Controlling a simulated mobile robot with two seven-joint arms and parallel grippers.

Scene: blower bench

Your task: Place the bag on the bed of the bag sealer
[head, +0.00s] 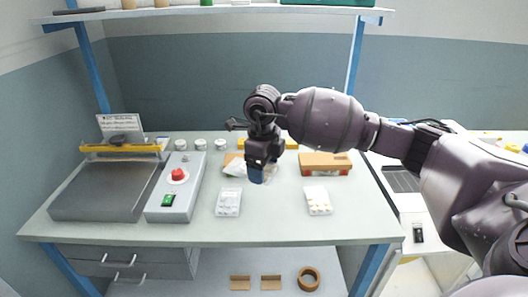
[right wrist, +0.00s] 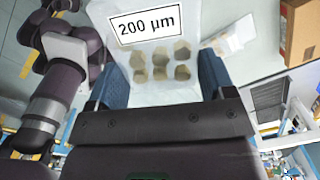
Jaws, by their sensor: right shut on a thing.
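The bag sealer stands at the left of the bench in the head view, with a flat dark grey bed (head: 105,192), a yellow bar (head: 122,149) across its back and a grey control box (head: 175,190). My right gripper (head: 257,175) is over the middle of the bench, right of the sealer and apart from it. It is shut on a clear bag (right wrist: 160,92) with a "200 µm" label and several brownish pieces inside, seen in the right wrist view. In the head view the gripper largely hides this bag. My left gripper is not in view.
Two packs, one in the middle (head: 228,203) and one further right (head: 318,201), lie near the front. An orange-brown box (head: 325,163) stands at the right. White round containers (head: 200,144) stand behind the control box. A shelf (head: 215,12) spans above.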

